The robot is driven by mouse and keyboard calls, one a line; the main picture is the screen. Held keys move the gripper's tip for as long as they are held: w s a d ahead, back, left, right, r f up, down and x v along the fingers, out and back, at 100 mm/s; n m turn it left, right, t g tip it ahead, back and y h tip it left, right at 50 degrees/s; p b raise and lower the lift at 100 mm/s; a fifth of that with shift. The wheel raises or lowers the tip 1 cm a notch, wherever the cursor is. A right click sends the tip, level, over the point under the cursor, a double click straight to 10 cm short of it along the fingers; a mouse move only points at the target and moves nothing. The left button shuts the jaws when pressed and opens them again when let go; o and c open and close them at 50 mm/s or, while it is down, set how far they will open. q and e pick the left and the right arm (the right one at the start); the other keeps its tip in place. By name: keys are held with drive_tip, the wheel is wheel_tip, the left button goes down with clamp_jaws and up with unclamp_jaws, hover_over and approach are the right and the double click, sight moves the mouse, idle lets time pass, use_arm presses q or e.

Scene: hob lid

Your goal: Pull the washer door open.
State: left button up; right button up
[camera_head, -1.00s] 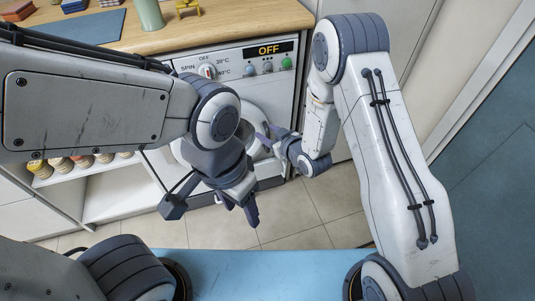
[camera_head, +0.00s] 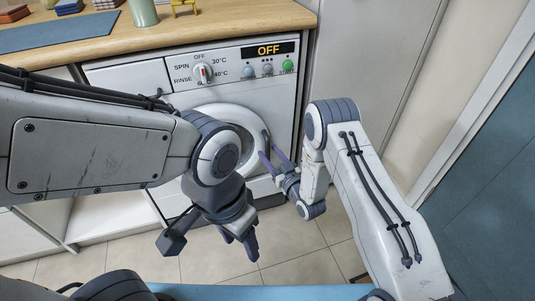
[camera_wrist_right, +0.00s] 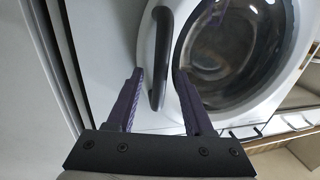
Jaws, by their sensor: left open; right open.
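The washer (camera_head: 285,97) stands under the counter with its round white door (camera_head: 246,117) shut. The door handle, a dark curved bar, shows in the right wrist view (camera_wrist_right: 161,58) at the left side of the door ring. My right gripper (camera_head: 273,157) is open in front of the door's right side. In the right wrist view, its two purple fingers (camera_wrist_right: 157,76) stand on either side of the handle's lower part; whether they touch it I cannot tell. My left gripper (camera_head: 242,250) is open, points down and is empty. My left arm hides part of the door.
The wooden counter (camera_head: 215,32) above holds a green vase (camera_head: 143,13), a blue mat (camera_head: 60,33) and books. A tall white cabinet (camera_head: 365,55) stands right of the washer. Tiled floor (camera_head: 305,265) lies clear in front.

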drive_tip(key=shift+x, duration=0.95)
clamp_jaws()
idle(0.8)
